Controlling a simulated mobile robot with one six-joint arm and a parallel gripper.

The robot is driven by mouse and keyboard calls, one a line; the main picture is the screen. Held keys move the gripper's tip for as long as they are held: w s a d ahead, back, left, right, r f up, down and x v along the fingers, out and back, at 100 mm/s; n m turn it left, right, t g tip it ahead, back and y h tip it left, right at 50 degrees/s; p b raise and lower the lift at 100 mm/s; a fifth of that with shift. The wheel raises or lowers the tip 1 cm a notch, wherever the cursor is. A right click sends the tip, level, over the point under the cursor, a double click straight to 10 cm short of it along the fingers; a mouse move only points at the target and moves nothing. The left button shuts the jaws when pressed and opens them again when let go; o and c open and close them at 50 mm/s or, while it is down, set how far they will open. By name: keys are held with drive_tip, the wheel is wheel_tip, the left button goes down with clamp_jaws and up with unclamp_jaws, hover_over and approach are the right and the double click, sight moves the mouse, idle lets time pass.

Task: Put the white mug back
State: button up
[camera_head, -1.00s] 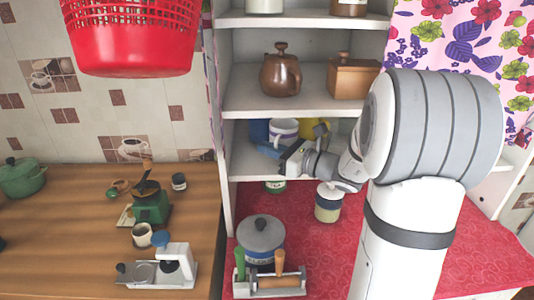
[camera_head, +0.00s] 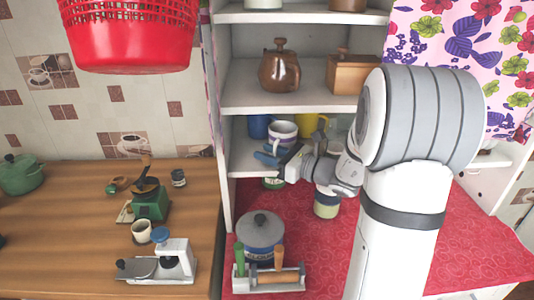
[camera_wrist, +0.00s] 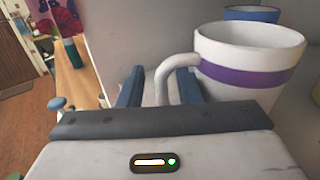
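The white mug (camera_head: 282,131) with a purple band stands upright on the lower shelf (camera_head: 243,160) of the cupboard. In the wrist view the white mug (camera_wrist: 250,66) is large at the right, and its handle points left, between my two blue fingers. My gripper (camera_head: 269,156) is just in front of and below the mug in the head view. In the wrist view my gripper (camera_wrist: 160,88) is open, with a clear gap between the left finger and the handle. I cannot tell whether the right finger touches it.
A blue cup (camera_head: 259,126) and a yellow cup (camera_head: 313,125) stand beside and behind the mug. A brown teapot (camera_head: 280,70) and wooden box (camera_head: 353,74) are on the shelf above. A lidded pot (camera_head: 260,235) and a jar (camera_head: 326,204) stand on the red counter below.

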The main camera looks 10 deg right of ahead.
drive_tip(key=shift+r, duration=0.2)
drive_tip(key=b+v, duration=0.2)
drive_tip(key=v, duration=1)
drive_tip(key=s+a+f+n+g+h, duration=0.2)
drive_tip(key=s+a+f+n+g, duration=0.1)
drive_tip(key=s+a+n+g, duration=0.3)
drive_tip(key=s+a+f+n+g+h, duration=0.1)
drive_tip(key=s+a+f+n+g, duration=0.3)
drive_tip(key=a+n, duration=0.3)
drive_tip(key=s+d+n+h, duration=0.3)
drive_tip(key=s+n+h, duration=0.4)
drive_tip(key=n, duration=0.7)
drive_tip(key=shift+s+h, duration=0.35)
drive_tip(key=shift+h, duration=1.05)
drive_tip(key=shift+s+d, duration=0.1)
